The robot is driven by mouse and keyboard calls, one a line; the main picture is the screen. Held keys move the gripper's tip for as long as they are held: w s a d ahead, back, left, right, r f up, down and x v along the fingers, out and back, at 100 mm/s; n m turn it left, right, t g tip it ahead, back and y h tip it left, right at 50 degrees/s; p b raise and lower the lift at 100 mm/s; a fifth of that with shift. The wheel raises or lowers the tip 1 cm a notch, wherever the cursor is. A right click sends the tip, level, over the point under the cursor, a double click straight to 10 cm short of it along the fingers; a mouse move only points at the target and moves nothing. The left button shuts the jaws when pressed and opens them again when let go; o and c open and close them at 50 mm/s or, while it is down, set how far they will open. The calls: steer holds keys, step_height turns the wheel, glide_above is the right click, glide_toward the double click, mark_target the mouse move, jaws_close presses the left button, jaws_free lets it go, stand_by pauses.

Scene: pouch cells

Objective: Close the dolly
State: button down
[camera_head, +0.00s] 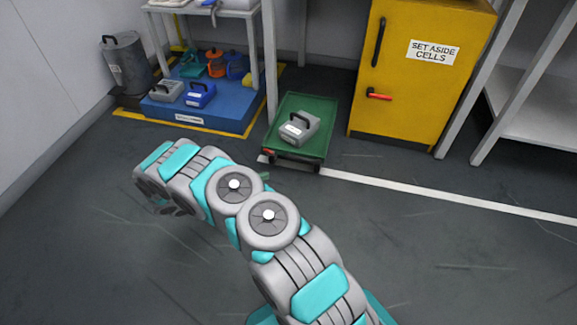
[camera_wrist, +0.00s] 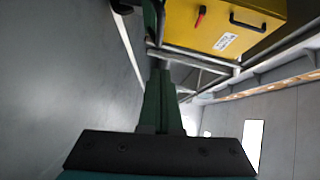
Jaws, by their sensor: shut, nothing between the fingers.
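The green dolly (camera_head: 318,108) stands on the floor in the head view, at the white line. A grey case (camera_head: 299,128) with a black handle sits on its tray. A small red part (camera_head: 268,153) shows at its near left corner. I cannot tell whether anything on the dolly is open or shut. My gripper (camera_wrist: 160,78) shows in the wrist view with its dark green fingers together and empty. A dark green strip at the top of the wrist view may be the dolly.
A yellow cabinet (camera_head: 417,80) labelled "SET ASIDE CELLS" stands right of the dolly. A blue platform (camera_head: 222,117) with several cases and a grey bin (camera_head: 125,62) are at left. White shelving (camera_head: 535,105) is at right. The near right floor is clear.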

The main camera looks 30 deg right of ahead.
steer(key=w+d+f+b, duration=0.1)
steer(key=d+f, duration=0.1)
steer(key=d, duration=1)
steer(key=shift+w+d+f, duration=0.25)
steer(key=shift+w+d, duration=0.1)
steer(key=shift+w, duration=0.05)
